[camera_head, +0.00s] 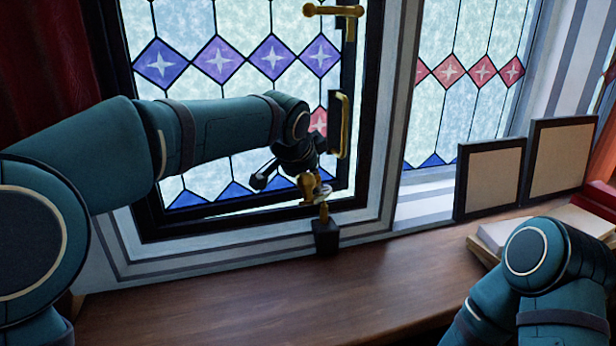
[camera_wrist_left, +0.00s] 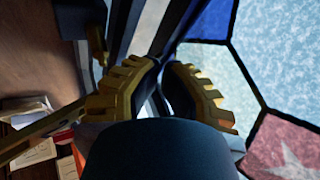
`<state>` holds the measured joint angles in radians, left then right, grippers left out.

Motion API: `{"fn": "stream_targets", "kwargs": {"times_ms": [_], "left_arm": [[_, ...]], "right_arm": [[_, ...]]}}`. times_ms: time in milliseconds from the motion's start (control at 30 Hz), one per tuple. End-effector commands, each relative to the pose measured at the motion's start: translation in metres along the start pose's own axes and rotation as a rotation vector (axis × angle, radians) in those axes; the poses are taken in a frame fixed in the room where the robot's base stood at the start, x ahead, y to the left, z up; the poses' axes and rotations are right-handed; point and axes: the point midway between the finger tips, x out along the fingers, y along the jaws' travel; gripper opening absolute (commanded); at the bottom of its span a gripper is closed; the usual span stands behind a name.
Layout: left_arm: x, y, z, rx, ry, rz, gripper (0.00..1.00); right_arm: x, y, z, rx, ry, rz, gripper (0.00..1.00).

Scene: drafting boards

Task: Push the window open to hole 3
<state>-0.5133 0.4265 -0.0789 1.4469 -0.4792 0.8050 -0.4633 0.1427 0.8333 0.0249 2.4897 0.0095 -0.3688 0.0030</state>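The left window sash (camera_head: 215,75) has leaded glass with purple and blue diamonds. Its bottom edge slants away from the dark frame (camera_head: 240,228), with a bright wedge between, so it stands a little open. A brass handle (camera_head: 339,125) is on its right edge. A brass pin on a black block (camera_head: 325,238) stands at the sill, below my left gripper (camera_head: 312,188). In the left wrist view its ridged yellow fingers (camera_wrist_left: 165,75) are close together. A brass bar (camera_wrist_left: 45,138) passes beside the left finger; whether it is gripped is unclear. Stay holes are not readable. My right gripper is out of view.
A wooden sill (camera_head: 240,295) runs along the front, mostly clear. Two framed panels (camera_head: 490,178) lean at the right, with books (camera_head: 505,232) near my right arm. A second brass fitting (camera_head: 335,11) is high on the frame. A red curtain (camera_head: 35,80) hangs at the left.

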Motion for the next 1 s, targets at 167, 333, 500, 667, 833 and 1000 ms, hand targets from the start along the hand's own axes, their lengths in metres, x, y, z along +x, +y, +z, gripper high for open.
{"fn": "stream_targets", "kwargs": {"times_ms": [167,333,500,667,833,1000], "left_arm": [[0.016,-0.035,-0.003,-0.094,-0.056,-0.05,0.0],[0.032,-0.067,-0.001,-0.188,-0.104,-0.101,0.0],[0.045,-0.093,0.004,-0.266,-0.144,-0.143,0.0],[0.053,-0.109,0.009,-0.316,-0.169,-0.169,0.0],[0.056,-0.118,0.011,-0.342,-0.182,-0.183,0.0],[0.057,-0.119,0.012,-0.347,-0.186,-0.185,0.0]], "right_arm": [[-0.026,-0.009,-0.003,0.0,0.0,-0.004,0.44],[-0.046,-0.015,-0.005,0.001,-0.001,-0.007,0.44],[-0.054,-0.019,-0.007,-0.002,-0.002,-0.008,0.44],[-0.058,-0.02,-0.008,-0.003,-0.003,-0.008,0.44],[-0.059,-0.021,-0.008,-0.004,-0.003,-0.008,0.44],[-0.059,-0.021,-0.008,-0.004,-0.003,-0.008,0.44]]}}
